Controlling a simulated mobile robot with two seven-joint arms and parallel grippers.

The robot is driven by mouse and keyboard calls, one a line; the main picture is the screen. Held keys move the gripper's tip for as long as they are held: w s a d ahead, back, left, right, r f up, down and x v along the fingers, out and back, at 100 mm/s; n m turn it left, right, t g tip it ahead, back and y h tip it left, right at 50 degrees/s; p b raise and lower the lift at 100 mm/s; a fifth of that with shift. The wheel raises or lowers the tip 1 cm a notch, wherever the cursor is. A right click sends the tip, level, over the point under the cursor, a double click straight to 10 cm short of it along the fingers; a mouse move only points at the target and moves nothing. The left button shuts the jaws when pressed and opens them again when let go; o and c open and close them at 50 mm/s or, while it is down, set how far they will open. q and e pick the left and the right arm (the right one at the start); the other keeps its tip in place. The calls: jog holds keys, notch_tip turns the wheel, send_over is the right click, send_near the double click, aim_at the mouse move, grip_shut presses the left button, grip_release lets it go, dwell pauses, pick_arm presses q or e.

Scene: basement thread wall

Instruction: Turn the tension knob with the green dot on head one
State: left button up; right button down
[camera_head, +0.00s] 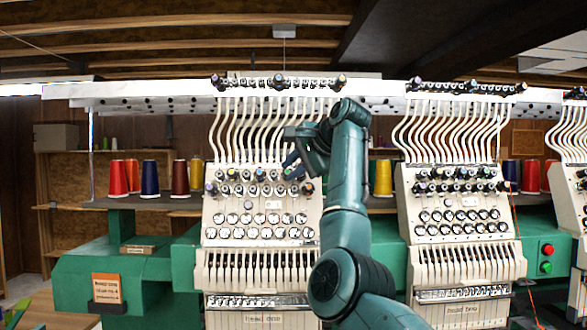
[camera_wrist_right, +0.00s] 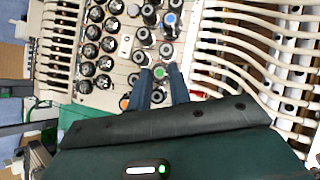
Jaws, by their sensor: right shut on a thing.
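Head one is the cream panel (camera_head: 262,205) left of centre in the head view, with rows of dark tension knobs. The green-dot knob (camera_wrist_right: 160,72) sits between the fingertips of my right gripper (camera_wrist_right: 161,82) in the right wrist view. My right gripper (camera_head: 292,166) is at the upper knob rows, on the right side of head one, shut on that knob. The fingers cover the knob's sides. A blue-dot knob (camera_wrist_right: 170,19) and an orange-dot knob (camera_wrist_right: 124,103) are close by. My left gripper is not in view.
White thread tubes (camera_head: 262,125) rise just above the knobs. A second head (camera_head: 455,205) stands to the right. Thread cones (camera_head: 150,178) stand on a shelf to the left. Red and green buttons (camera_head: 546,258) are at the far right.

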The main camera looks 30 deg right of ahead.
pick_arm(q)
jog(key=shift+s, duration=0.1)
pick_arm(e)
jog(key=shift+n, duration=0.3)
jog(key=c, duration=1.3)
grip_release()
jog(key=shift+r, duration=0.1)
jog(key=shift+s+r, duration=0.1)
jog(key=shift+s, duration=0.2)
pick_arm(q)
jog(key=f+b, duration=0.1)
jog(key=b, duration=0.2)
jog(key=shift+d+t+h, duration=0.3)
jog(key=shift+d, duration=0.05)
pick_arm(e)
jog(key=v, duration=1.2)
jog(key=shift+r, duration=0.35)
